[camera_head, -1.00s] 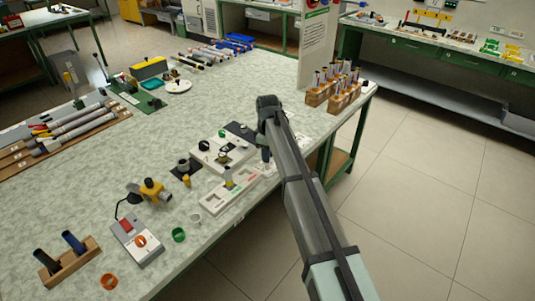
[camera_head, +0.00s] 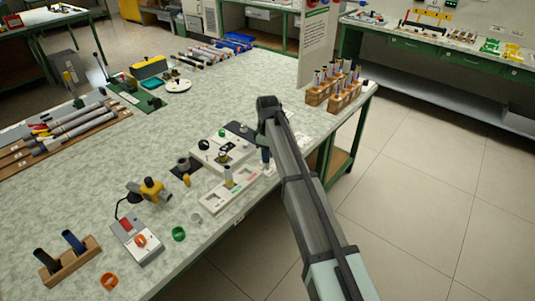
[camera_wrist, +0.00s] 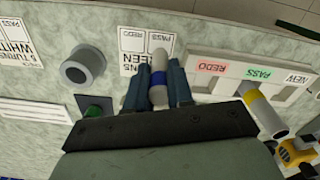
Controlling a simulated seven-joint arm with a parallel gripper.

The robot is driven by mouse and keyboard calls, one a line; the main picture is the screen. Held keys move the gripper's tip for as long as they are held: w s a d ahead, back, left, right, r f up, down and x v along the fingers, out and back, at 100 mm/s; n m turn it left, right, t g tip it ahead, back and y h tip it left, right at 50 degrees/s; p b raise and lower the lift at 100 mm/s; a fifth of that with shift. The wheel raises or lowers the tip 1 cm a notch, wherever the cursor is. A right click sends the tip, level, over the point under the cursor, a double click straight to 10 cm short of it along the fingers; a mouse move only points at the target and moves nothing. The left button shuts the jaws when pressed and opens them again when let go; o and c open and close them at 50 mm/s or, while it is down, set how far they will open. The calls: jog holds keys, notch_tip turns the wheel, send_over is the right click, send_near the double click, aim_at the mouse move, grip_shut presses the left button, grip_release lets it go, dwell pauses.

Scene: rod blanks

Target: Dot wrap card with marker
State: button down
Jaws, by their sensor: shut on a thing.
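My gripper (camera_wrist: 157,80) is shut on a light grey marker (camera_wrist: 162,52) with a blue band, between two dark blue fingers. In the wrist view the marker's far end overlaps a white wrap card (camera_wrist: 133,42), beside its printed PASS and REDO boxes. The words "turns green" show partly on that card; the fingers and marker hide the rest. I cannot tell whether the tip touches it, and no dot shows on the visible part. In the head view my gripper (camera_head: 266,158) is low over the front edge of the bench, largely hidden by my arm.
A white tray (camera_wrist: 222,85) marked REDO, PASS and NEW lies to the right, with a yellow-banded rod (camera_wrist: 265,108) standing at it. A grey cup (camera_wrist: 82,66) and another card (camera_wrist: 18,45) are left. Wooden blocks of markers (camera_head: 318,96) stand at the bench's right end.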

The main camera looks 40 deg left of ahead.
jog(key=shift+f, duration=0.4)
dwell(0.8)
jog(key=shift+r, duration=4)
